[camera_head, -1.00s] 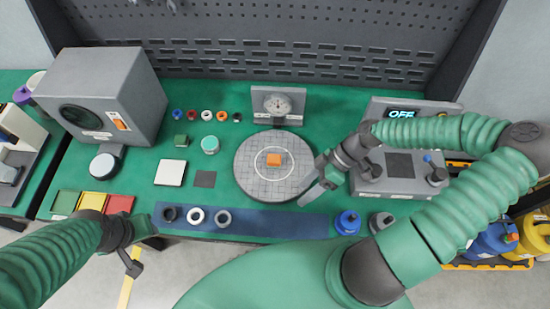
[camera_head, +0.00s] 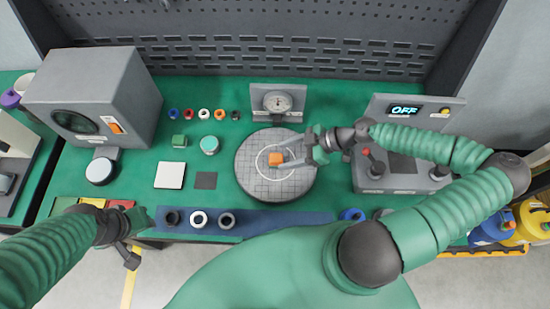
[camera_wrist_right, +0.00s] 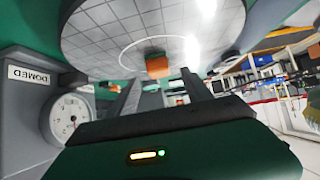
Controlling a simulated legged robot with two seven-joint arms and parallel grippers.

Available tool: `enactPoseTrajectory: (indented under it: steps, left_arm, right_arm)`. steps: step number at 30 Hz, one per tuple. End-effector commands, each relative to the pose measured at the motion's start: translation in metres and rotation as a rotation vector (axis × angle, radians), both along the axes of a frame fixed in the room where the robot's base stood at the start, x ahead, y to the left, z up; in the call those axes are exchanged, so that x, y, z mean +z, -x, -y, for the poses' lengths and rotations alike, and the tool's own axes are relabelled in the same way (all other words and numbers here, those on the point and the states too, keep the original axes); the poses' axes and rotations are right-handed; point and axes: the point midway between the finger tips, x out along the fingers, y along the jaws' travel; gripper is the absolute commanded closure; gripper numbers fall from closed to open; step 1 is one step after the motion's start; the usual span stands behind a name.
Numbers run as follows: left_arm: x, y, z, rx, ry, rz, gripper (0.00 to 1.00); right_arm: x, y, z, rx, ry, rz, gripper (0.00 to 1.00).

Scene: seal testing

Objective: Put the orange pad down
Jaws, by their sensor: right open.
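The orange pad (camera_head: 277,159), a small block, rests on the round grey gridded plate (camera_head: 252,186), near the white circle drawn there. My right gripper (camera_head: 299,158) is open and low over the right part of the plate, its fingers pointing left at the pad. In the right wrist view the orange pad (camera_wrist_right: 158,67) shows just beyond the tips of my open right gripper (camera_wrist_right: 162,82), between their lines. It looks free of both fingers. My left gripper (camera_head: 131,257) hangs at the table's front left edge, apart from the pad; its jaws are unclear.
A dial gauge (camera_head: 277,102) stands behind the plate. A grey control box (camera_head: 410,178) showing OFF is to the right, under my right arm. Several small coloured rings, a white square (camera_head: 170,175) and a dark square (camera_head: 205,180) lie left of the plate. A blue strip (camera_head: 270,220) runs in front.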

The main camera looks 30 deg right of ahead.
Motion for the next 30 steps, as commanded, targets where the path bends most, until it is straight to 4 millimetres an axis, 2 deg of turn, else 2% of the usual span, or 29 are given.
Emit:
enactPoseTrajectory:
  steps: [7, 15, 28, 30]
  left_arm:
    - [0.007, 0.0, 0.0, 0.0, 0.0, 0.0, 0.64]
    - [0.006, 0.0, 0.0, 0.0, 0.0, 0.0, 0.64]
    - [0.006, 0.0, 0.0, 0.0, 0.0, 0.0, 0.64]
    - [0.006, 0.0, 0.0, 0.0, 0.0, 0.0, 0.64]
  right_arm:
    - [-0.025, -0.019, -0.029, 0.003, -0.001, -0.002, 0.42]
    - [-0.031, -0.021, -0.034, 0.001, 0.0, -0.002, 0.42]
    - [-0.031, -0.021, -0.034, 0.002, 0.0, -0.003, 1.0]
    - [-0.031, -0.021, -0.034, 0.002, 0.0, -0.003, 1.0]
